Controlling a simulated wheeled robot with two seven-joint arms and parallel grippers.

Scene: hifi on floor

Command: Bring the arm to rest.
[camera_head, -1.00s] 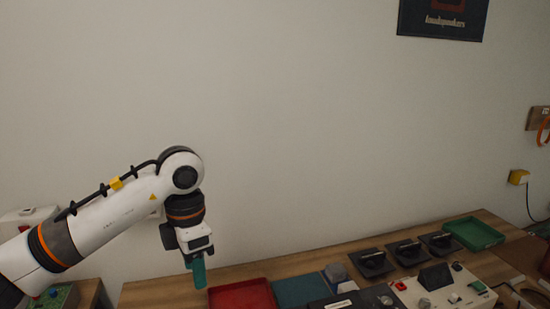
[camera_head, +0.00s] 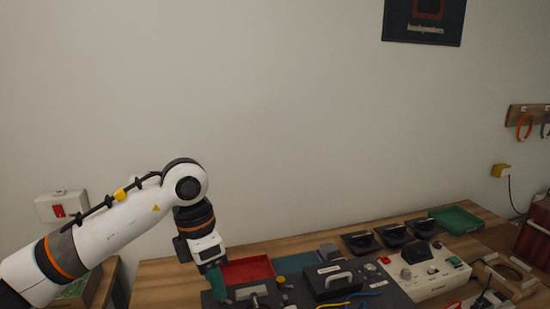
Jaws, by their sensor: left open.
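My left arm comes in from the left, and its left gripper (camera_head: 217,284) points down at the left part of the wooden table (camera_head: 160,281). Its teal fingers are in front of the red tray (camera_head: 250,269), over the near dark panel (camera_head: 275,297). The left gripper is open, and I see nothing held in it. The fingertips are partly hard to make out against the panel. My right gripper is not in view.
A black box with a handle (camera_head: 331,280) and a white control unit (camera_head: 430,272) stand to the right. Several black devices (camera_head: 394,231) and a green tray (camera_head: 456,220) are at the back. A white wall box with a red switch (camera_head: 61,207) is at left. The air above the table is clear.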

